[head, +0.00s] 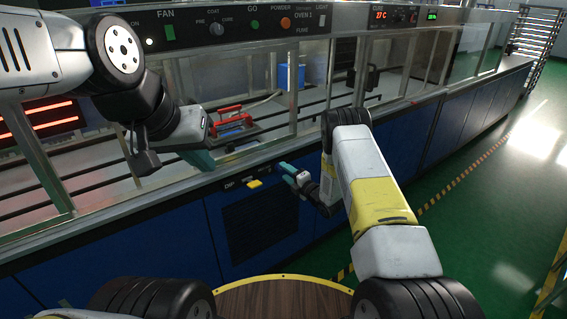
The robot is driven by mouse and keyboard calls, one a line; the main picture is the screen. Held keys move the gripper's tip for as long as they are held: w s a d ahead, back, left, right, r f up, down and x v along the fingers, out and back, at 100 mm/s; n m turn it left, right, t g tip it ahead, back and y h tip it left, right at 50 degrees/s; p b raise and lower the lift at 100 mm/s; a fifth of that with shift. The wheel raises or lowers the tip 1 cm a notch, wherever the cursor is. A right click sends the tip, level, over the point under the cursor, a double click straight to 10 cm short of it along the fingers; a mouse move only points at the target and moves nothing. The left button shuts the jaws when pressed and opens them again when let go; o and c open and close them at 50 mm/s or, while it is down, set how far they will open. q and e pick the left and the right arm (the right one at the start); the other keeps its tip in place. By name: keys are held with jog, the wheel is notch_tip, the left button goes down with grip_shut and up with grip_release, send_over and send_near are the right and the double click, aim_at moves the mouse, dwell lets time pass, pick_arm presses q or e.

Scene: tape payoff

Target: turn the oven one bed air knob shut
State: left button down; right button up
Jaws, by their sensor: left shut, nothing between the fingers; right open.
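On the blue front below the window, a small dark control strip carries a yellow handle (255,184) and small white lettering too small to read surely. I cannot tell which control there is the bed air knob; part of the strip's right end is hidden behind my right gripper. My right gripper (287,170) has teal fingers, is open, and is just right of the yellow handle, close to the blue front. My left gripper (203,160) is shut and empty, up and left of the handle, in front of the window frame.
A red-handled item (231,116) sits behind the window frame. Green floor (480,220) is open at right.

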jog(key=v, duration=0.5)
jog(key=shift+s+d, duration=0.15)
jog(key=shift+s, duration=0.1)
jog(key=w+d+r+m+h, duration=0.1)
jog(key=d+r+m+h, duration=0.3)
jog(key=r, duration=0.7)
jog(key=w+d+r+m+h, duration=0.1)
jog(key=d+r+m+h, duration=0.2)
jog(key=d+r+m, duration=0.5)
jog(key=s+r+m+g+h, duration=0.2)
jog(key=s+r+m, duration=0.3)
jog(key=s+r, duration=0.65)
jog(key=s+r+m+g, duration=0.1)
jog(key=s+m+g, duration=0.1)
jog(key=s, duration=0.8)
jog(key=s+a+r+m+g, duration=0.1)
jog(key=s+m, duration=0.3)
jog(key=s, duration=0.7)
jog(key=s+a+r+m+g+y, duration=0.1)
jog(key=s+r+m+g, duration=0.1)
jog(key=s, duration=0.8)
jog(key=shift+s+a+r+m+g, duration=0.2)
jog(key=shift+r+m+g, duration=0.2)
jog(key=shift+m, duration=0.4)
